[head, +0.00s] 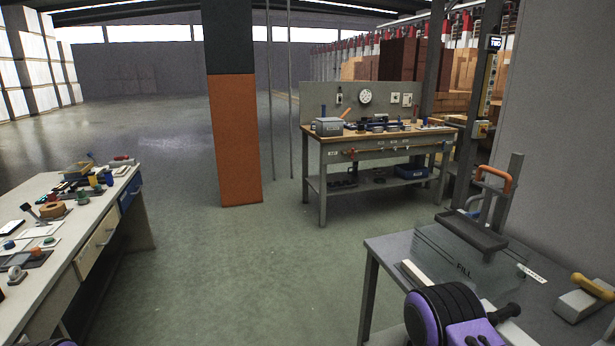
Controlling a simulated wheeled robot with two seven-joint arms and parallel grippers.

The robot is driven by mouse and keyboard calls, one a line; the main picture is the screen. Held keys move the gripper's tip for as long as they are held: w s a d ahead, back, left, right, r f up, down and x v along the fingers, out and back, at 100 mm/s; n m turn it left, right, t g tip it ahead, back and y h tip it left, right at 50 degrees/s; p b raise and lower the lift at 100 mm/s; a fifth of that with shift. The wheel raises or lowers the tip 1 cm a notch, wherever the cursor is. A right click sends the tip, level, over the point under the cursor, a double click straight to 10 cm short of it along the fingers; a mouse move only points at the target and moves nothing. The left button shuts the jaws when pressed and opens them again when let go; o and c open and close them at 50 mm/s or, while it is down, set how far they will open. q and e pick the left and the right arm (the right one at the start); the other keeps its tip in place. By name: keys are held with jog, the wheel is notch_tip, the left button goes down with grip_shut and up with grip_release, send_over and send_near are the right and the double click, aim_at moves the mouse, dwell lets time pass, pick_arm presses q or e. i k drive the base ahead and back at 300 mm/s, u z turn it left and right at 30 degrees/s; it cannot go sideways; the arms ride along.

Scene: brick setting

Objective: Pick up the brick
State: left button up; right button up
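I cannot make out a single brick on any of the near tables. Reddish-brown stacks (398,60), which may be bricks, stand far back on the right, behind the workbench. Neither gripper shows. A purple and black part of my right arm is at the lower right, in front of the right table (385,250), and hides part of it. Only a sliver of my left arm shows at the bottom left edge.
The right table bears a clear plate marked FILL, a stand with an orange handle (494,172) and a grey block with a yellow handle (577,306). A cluttered table (85,225) is at left. A workbench (375,140) and pillar (235,140) stand beyond open floor.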

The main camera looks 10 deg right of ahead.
aim_at(434, 121)
jog(key=i, duration=4.35)
jog(key=z, duration=2.65)
jog(key=i, duration=6)
jog(key=u, duration=2.35)
